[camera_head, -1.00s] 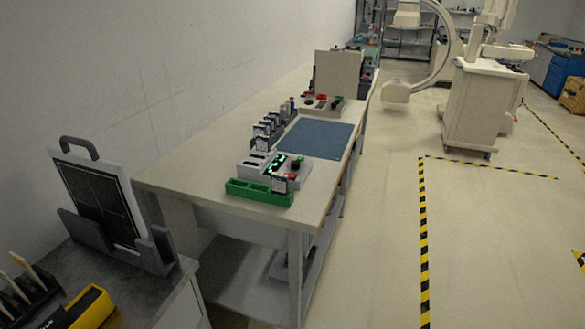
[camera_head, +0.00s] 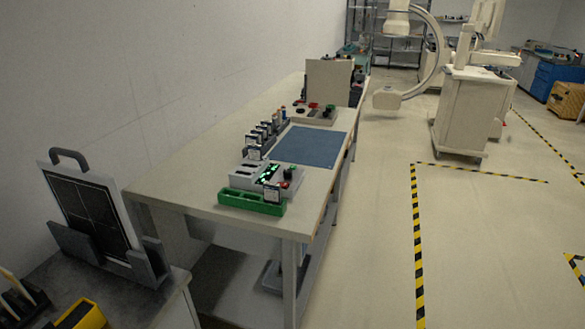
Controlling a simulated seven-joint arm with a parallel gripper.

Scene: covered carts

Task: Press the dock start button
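A grey dock (camera_head: 262,178) with green lit lights sits near the front end of the long table, behind a green tray. A red button (camera_head: 288,174) and a black knob (camera_head: 297,166) stand on the dock's right part; which control is the start button I cannot tell at this size. A second grey box (camera_head: 315,114) with red, dark and green round parts sits farther back on the table. My gripper is not in view.
The long table (camera_head: 170,191) runs along the left wall, with a blue mat (camera_head: 309,146) and a green tray (camera_head: 251,204) on it. A panel in a holder (camera_head: 88,211) stands at lower left. A white C-arm machine (camera_head: 468,108) stands at back right.

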